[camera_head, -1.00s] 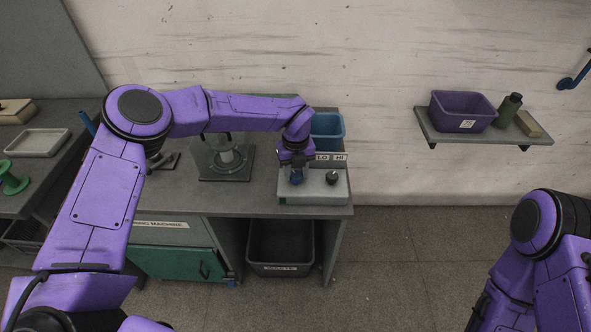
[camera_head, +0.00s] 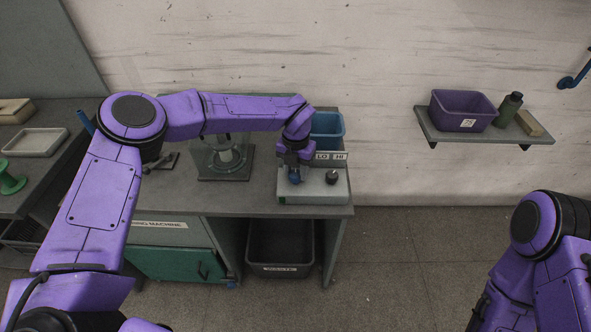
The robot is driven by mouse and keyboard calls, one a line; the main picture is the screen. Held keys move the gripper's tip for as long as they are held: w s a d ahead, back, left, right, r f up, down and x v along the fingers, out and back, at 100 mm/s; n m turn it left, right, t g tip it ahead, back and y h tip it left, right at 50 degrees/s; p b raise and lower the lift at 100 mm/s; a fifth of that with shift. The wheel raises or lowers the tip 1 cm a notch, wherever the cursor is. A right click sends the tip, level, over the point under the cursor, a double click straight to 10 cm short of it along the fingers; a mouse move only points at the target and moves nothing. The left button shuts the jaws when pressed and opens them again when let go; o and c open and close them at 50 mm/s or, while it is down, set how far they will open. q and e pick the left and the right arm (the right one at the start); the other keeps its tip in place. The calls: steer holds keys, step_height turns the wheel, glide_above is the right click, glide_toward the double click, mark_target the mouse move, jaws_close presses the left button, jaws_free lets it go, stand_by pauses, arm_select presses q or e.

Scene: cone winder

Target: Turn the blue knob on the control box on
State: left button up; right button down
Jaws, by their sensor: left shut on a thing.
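The control box (camera_head: 315,194) is a low light grey box on the front right of the grey workbench. The blue knob (camera_head: 294,177) is on the left part of its top, partly covered by my left gripper. My left gripper (camera_head: 294,168) points down over the box and is shut on the blue knob. A dark knob (camera_head: 332,177) stands to the right on the same box, below a label reading LO and HI (camera_head: 331,156). My right gripper is out of view; only part of my right arm shows at the lower right.
A blue bin (camera_head: 327,130) stands behind the control box. A clear-walled machine (camera_head: 224,160) is left of it. A black bin (camera_head: 280,250) sits under the bench. A wall shelf (camera_head: 484,139) at right holds a purple bin (camera_head: 463,110), a green bottle and a block.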

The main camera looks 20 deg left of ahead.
mark_target(296, 173)
arm_select(q)
steer(key=m, duration=0.6)
steer(key=shift+r+m, duration=0.1)
steer(key=shift+m, duration=0.2)
steer(key=shift+d, duration=0.1)
stand_by(0.4)
steer(key=o, duration=1.1)
steer(key=shift+c, duration=0.2)
step_height(296, 173, up, 10)
steer(key=b, duration=0.2)
steer(key=shift+r, duration=0.25)
